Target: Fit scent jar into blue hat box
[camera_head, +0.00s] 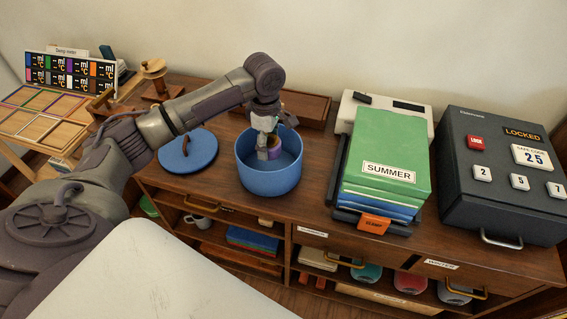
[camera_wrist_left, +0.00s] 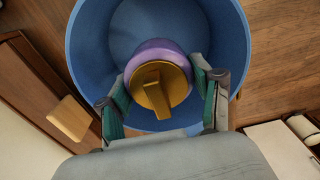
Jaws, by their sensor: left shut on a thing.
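The blue hat box (camera_head: 268,180) stands open on the wooden dresser top, and it also fills the upper part of the left wrist view (camera_wrist_left: 87,40). The scent jar has a purple body and a gold lid with a raised bar; it shows in the left wrist view (camera_wrist_left: 158,88) and partly in the head view (camera_head: 275,153). My left gripper (camera_head: 268,148) reaches down into the box's opening and is shut on the jar, with a finger on each side of it. I cannot tell whether the jar touches the box floor. My right gripper is not in view.
A round blue lid (camera_head: 188,150) lies left of the box. A green SUMMER stack (camera_head: 395,150) and a dark safe (camera_head: 505,170) stand to the right. A long wooden box (camera_head: 303,107) lies behind. Shelves below hold cups and books.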

